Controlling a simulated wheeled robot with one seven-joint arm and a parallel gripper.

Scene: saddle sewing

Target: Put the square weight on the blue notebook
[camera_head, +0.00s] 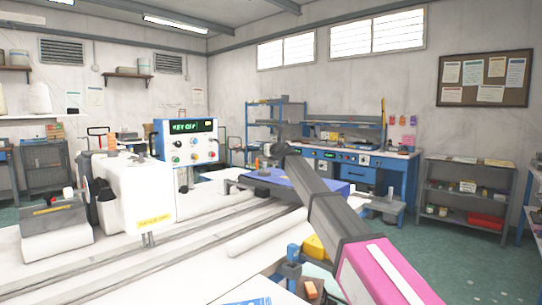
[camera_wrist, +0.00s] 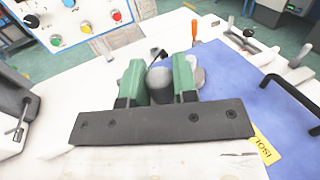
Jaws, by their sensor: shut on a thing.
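In the wrist view, my gripper (camera_wrist: 158,78) has its two green fingers closed on either side of a grey rounded piece (camera_wrist: 159,86). It looks like the top of the weight; its lower part is hidden, so I cannot see its square outline. A flat blue surface (camera_wrist: 235,85), likely the blue notebook, lies to the right of the fingers. In the head view, a blue flat thing (camera_head: 318,183) shows partly behind my arm. My arm's dark end is over the bench there, and the fingers are too small to tell. I cannot tell whether the weight touches anything.
An orange-handled tool (camera_wrist: 194,33) stands just beyond the fingers. A black handle (camera_wrist: 291,92) and a yellow label (camera_wrist: 264,147) are at the right. A control box with knobs (camera_head: 188,140) and a white sewing machine (camera_head: 135,190) stand left. White bench surface is clear in front.

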